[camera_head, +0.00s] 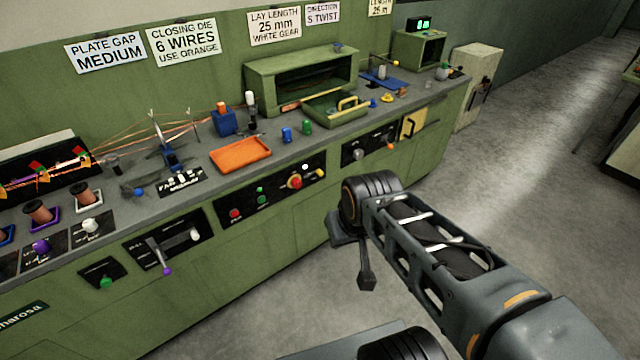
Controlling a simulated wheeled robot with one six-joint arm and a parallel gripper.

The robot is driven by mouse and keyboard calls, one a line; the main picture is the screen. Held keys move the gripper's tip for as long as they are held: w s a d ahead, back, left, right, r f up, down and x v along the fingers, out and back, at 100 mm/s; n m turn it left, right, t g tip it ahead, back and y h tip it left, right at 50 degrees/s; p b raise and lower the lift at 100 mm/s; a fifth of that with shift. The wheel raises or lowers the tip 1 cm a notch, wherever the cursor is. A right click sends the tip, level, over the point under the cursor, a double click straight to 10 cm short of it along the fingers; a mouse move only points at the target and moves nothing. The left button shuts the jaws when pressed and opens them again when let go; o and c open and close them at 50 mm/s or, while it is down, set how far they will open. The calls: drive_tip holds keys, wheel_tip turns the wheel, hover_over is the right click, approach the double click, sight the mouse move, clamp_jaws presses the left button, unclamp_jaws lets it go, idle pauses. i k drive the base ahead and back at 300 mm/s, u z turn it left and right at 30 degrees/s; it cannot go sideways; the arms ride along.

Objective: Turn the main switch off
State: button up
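No label that I can read marks the main switch. A pale grey-beige cabinet (475,85) with a dark handle (482,90) on its side stands at the far right end of the green bench. I cannot tell from the picture which one is the main switch. My gripper (364,268) hangs in front of the bench, right of the knob and apart from the cabinet. It points downward, partly hidden by my wrist, and I see nothing held in it.
The green bench (200,290) runs from lower left to upper right. Its top holds an orange tray (240,155), spools and small coloured parts. A lever with a purple tip (167,270) sticks out of the front. The grey floor (540,170) at the right is clear.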

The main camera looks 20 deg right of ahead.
sight(296, 183)
drive_tip(key=k, duration=0.5)
drive_tip(key=u, duration=0.8)
drive_tip(key=i, duration=1.35)
drive_tip(key=z, duration=0.45)
